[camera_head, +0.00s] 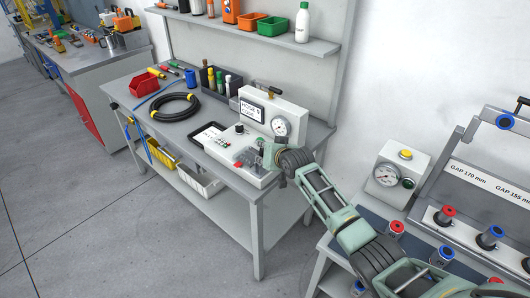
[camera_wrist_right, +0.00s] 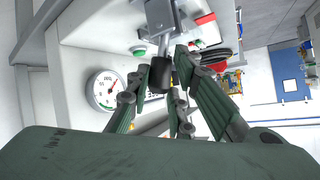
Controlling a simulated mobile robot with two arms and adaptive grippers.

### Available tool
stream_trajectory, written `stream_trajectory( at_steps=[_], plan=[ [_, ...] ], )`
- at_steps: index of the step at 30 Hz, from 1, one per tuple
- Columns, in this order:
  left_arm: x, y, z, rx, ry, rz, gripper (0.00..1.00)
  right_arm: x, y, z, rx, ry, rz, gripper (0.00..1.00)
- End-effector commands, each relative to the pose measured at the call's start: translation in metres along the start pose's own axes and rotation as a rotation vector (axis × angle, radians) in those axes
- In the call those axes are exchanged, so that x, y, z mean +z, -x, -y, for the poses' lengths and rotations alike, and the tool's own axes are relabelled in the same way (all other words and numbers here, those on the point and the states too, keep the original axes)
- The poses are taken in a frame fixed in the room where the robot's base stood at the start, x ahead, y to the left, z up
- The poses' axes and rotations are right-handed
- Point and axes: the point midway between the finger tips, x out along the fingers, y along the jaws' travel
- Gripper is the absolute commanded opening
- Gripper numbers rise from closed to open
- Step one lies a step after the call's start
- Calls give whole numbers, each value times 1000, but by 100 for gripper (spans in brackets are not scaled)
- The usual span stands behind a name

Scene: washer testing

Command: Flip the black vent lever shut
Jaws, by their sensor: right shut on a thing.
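The test unit (camera_head: 290,108) is a white box on the grey bench, with a round gauge (camera_head: 281,127) and a small display (camera_head: 251,110). My right gripper (camera_head: 267,154) is at the right end of its lower front panel. In the right wrist view my right gripper (camera_wrist_right: 166,84) is closed around the black lever handle (camera_wrist_right: 160,70), which sits on a metal stem (camera_wrist_right: 159,20). The fingers hide part of the handle. In the head view the gripper covers the held lever. The gauge (camera_wrist_right: 105,89) shows left of the fingers. My left gripper is out of view.
A black hose coil (camera_head: 175,107), a red bin (camera_head: 147,84) and a black-edged tray (camera_head: 209,133) lie on the bench to the left. A gauge box (camera_head: 397,172) and several spools stand on the right-hand bench. A shelf with bins (camera_head: 272,26) hangs behind.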

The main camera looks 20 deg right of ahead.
Motion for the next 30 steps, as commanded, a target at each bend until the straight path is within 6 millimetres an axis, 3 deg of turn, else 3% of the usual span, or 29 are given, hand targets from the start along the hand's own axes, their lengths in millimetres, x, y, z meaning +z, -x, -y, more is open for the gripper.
stream_trajectory(
  at_steps=[1,2,7,20,30],
  plan=[
    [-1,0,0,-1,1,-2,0,8,-1,-6,13,8,15,0],
    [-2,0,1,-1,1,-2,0,8,-1,-6,13,8,15,21],
    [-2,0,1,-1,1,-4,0,6,-1,-5,10,5,11,35],
    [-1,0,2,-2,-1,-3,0,1,6,-2,3,1,3,35],
    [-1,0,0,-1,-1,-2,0,2,56,-3,3,2,3,35]
  ],
)
